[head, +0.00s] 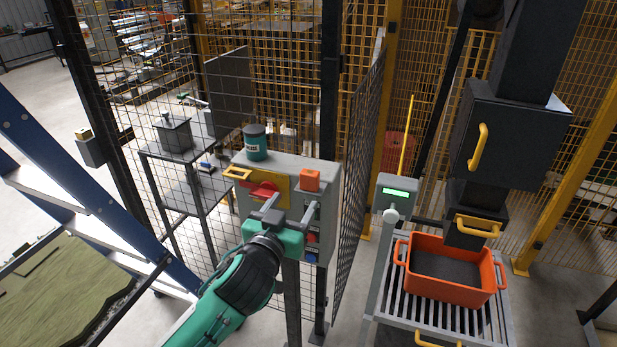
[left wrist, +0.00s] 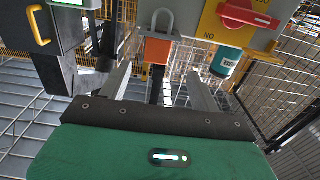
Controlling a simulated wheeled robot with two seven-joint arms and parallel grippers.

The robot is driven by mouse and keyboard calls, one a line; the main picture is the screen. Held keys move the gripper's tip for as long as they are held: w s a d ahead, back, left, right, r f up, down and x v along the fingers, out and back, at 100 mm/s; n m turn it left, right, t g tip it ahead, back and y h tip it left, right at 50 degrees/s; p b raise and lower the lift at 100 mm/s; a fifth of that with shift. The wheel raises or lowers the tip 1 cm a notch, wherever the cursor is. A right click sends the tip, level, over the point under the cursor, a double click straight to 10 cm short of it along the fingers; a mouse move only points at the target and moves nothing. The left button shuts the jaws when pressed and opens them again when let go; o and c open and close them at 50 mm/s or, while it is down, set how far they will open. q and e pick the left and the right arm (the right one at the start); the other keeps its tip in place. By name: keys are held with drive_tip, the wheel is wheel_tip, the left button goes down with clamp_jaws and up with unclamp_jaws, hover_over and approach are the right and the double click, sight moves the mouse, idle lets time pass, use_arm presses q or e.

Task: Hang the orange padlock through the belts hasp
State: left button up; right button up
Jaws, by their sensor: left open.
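The orange padlock (head: 309,180) is at the top right of the grey control box (head: 325,200). In the left wrist view, the padlock (left wrist: 157,52) shows its grey shackle, beyond the gap between my fingers and not touched by them. A red rotary switch (head: 262,190) sits on a yellow plate (head: 283,184), and a yellow looped tab (head: 237,174) juts from the plate's left side. I cannot read which label is the belts one. My left gripper (head: 287,208) is open and empty in front of the box. My right gripper is out of view.
A teal can (head: 255,143) stands on top of the box, left of the padlock. Mesh fencing (head: 362,170) rises behind and right. An orange crate (head: 450,285) sits on a slatted table at the right. A blue frame (head: 90,190) stands at the left.

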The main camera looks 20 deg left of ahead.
sight(308, 182)
use_arm(q)
drive_tip(key=w+p, duration=0.1)
drive_tip(key=w, duration=0.3)
drive_tip(key=shift+w+d, duration=0.1)
drive_tip(key=shift+w, duration=0.4)
drive_tip(key=shift+w+r+p, duration=0.2)
drive_tip(key=shift+w+p, duration=0.3)
drive_tip(key=w, duration=0.1)
drive_tip(key=w+p, duration=0.1)
drive_tip(key=w, duration=0.1)
drive_tip(key=shift+w+d+p, duration=0.15)
drive_tip(key=shift+d+p, duration=0.1)
drive_tip(key=shift+p, duration=0.15)
drive_tip(key=shift+w+f, duration=0.1)
drive_tip(key=shift+w, duration=0.35)
drive_tip(key=c, duration=1.1)
